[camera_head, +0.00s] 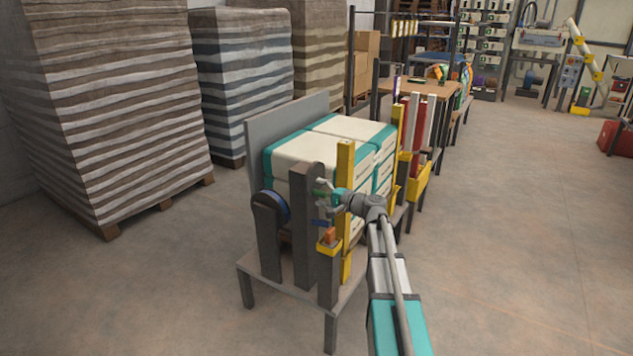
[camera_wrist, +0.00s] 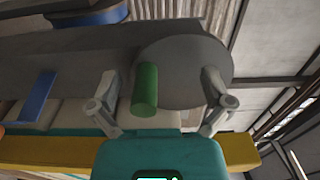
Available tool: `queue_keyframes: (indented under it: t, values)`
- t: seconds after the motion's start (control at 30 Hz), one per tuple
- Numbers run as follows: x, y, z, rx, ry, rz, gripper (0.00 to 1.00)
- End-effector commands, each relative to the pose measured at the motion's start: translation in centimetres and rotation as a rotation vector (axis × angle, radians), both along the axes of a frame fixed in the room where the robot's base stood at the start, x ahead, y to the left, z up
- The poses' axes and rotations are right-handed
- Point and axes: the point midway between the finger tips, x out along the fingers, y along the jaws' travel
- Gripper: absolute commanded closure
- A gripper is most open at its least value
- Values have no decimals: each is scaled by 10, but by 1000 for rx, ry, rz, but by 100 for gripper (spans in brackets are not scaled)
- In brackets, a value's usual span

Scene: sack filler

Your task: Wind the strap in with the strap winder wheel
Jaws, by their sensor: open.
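The strap winder wheel (camera_wrist: 190,62) is a grey disc in the upper middle of the wrist view. Its green handle (camera_wrist: 145,88) points toward the wrist camera. My gripper (camera_wrist: 160,84) is open, with one finger on either side of the handle. The gaps show that neither finger is closed on it. In the head view my gripper (camera_head: 327,194) is beside the tall dark post (camera_head: 304,240) at the front of the stand. A blue strip (camera_wrist: 38,97), perhaps the strap, shows at the left of the wrist view. The wheel is mostly hidden in the head view.
White and teal sacks (camera_head: 345,130) are stacked on the stand (camera_head: 258,268) behind the post. A yellow upright (camera_head: 345,180) and a short post with a yellow collar (camera_head: 328,248) stand close to my gripper. Wrapped pallets (camera_head: 115,100) fill the left.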

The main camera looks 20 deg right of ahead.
Motion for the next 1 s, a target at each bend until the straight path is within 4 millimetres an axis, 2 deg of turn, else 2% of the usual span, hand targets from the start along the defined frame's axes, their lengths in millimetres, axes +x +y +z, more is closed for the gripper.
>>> queue_keyframes:
  t: [0.37, 1.0]
  values:
    - [-6, -4, 0, -1, 1, 0, 0]
    - [-49, -37, 0, -1, 1, 1, 0]
